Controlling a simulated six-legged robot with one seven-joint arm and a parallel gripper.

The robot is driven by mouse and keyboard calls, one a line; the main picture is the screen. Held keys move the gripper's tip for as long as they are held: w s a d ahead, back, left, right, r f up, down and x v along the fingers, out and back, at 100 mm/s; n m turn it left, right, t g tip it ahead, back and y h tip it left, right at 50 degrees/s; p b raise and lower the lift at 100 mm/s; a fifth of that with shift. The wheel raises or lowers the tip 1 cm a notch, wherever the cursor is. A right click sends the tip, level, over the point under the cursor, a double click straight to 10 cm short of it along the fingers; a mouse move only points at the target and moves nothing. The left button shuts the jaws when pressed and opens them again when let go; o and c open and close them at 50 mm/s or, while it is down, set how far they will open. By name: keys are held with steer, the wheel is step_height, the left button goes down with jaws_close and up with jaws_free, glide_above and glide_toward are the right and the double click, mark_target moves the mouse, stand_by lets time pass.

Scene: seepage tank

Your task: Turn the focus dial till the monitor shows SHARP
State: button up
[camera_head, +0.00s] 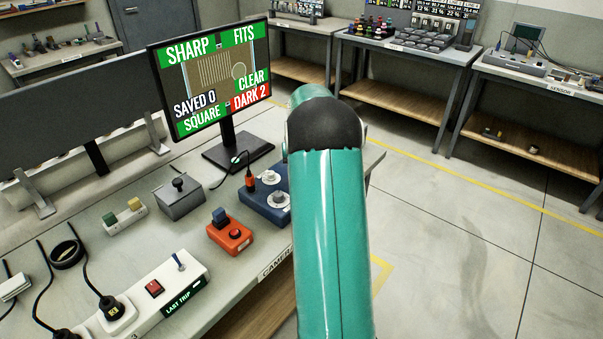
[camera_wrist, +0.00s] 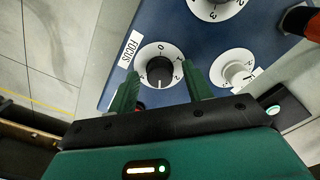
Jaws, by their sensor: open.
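The monitor (camera_head: 213,75) at the back of the bench shows SHARP in a green box, with FITS, CLEAR and SQUARE also on green, DARK 2 on red, and SAVED 0. The focus dial (camera_wrist: 160,71) is a black knob on a white numbered disc beside a FOCUS label, on a blue box (camera_wrist: 113,92). My gripper (camera_wrist: 158,88) is open, its two green fingers on either side of the dial disc; I cannot tell whether they touch the knob. In the head view, the blue box (camera_head: 262,207) is partly hidden behind my teal arm.
A second dial (camera_wrist: 215,5) and a white knob (camera_wrist: 237,72) sit close by on the same box. An orange box (camera_head: 230,236), a grey joystick box (camera_head: 180,197) and a power strip (camera_head: 165,300) stand on the bench. The floor at right is clear.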

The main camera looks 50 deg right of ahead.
steer(key=shift+r, duration=0.15)
step_height(320, 180, up, 14)
steer(key=shift+f, duration=0.2)
stand_by(0.5)
steer(key=s+a+r+n+t, duration=0.15)
steer(key=a+r, duration=0.25)
steer(key=a, duration=0.8)
steer(key=s+a+r+n+t, duration=0.1)
steer(key=s+a+r+n, duration=0.3)
steer(key=a, duration=0.7)
steer(key=s+a+f+n+t, duration=0.1)
steer(key=s+a+f, duration=0.1)
steer(key=s+a, duration=0.5)
steer(key=s+a+f+n+t, duration=0.1)
steer(key=s+a+f+t, duration=0.1)
steer(key=s+a, duration=0.5)
steer(key=a, duration=0.4)
steer(key=shift+s+a+f, duration=0.15)
steer(key=shift+s+f, duration=0.15)
steer(key=shift+s, duration=0.1)
